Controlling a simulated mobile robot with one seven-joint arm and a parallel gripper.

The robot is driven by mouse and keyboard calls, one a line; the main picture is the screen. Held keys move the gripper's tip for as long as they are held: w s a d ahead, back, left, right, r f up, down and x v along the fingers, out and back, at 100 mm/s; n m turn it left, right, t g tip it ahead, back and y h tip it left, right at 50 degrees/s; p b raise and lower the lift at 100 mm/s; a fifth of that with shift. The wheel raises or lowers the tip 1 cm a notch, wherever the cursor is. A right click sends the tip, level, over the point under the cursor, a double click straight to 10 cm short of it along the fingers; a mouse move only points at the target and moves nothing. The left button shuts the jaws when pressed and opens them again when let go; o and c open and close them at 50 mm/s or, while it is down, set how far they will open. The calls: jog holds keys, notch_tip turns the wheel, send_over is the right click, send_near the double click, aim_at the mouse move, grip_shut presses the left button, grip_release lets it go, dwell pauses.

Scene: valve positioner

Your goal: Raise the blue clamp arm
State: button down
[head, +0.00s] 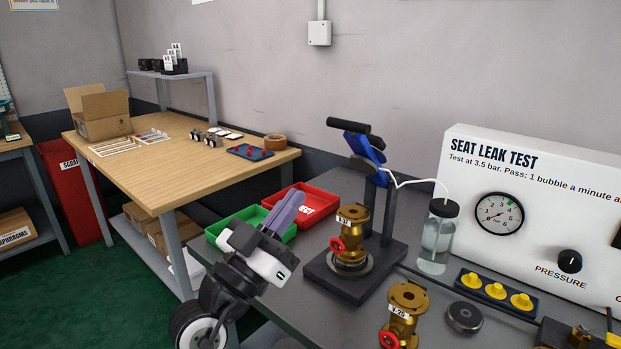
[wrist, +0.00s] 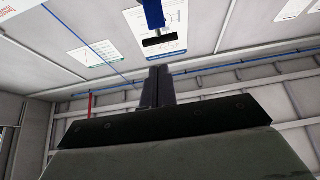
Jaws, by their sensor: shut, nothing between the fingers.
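The blue clamp arm (head: 370,150) sits at the top of a dark grey post on the test stand. It slopes up to the left and ends in a black handle bar (head: 348,127). A dark round pad below it shows a clear gap above the brass valve (head: 352,222) on the stand's base. My gripper (head: 297,198) is left of the stand, lower than the handle, fingers pointing up, shut and empty. The wrist view looks upward past the closed fingers (wrist: 157,72); the blue arm (wrist: 153,14) and its black bar (wrist: 159,40) show beyond the tips, apart from them.
A green tray (head: 222,228) and a red tray (head: 325,197) lie behind my gripper. A second brass valve (head: 405,308), a water jar (head: 437,240) with a white hose to the clamp, and the leak-test panel (head: 530,165) stand to the right.

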aim_at(345, 126)
jog(key=p+x, duration=0.5)
jog(key=x, duration=0.7)
jog(key=shift+w+d+r, duration=0.1)
jog(key=shift+d+r, duration=0.05)
jog(key=shift+r, duration=0.05)
jog(key=shift+w+d+r, duration=0.15)
jog(key=shift+w+d, duration=0.05)
jog(key=shift+w, duration=0.15)
jog(key=shift+r, duration=0.1)
jog(key=shift+w+d+r+g+p, duration=0.25)
jog(key=shift+r+p, duration=0.25)
jog(key=shift+p, duration=0.4)
jog(key=w+r+p, duration=0.1)
jog(key=p, duration=0.1)
jog(key=w+d+r+g+y+p, duration=0.2)
jog(key=r+p, duration=0.1)
jog(key=shift+d+p, duration=0.1)
jog(key=shift+p, duration=0.25)
jog(key=x, duration=0.4)
jog(key=shift+w+r+p, duration=0.1)
jog(key=shift+r+p, duration=0.15)
jog(key=shift+p, duration=0.05)
jog(key=shift+x, duration=0.8)
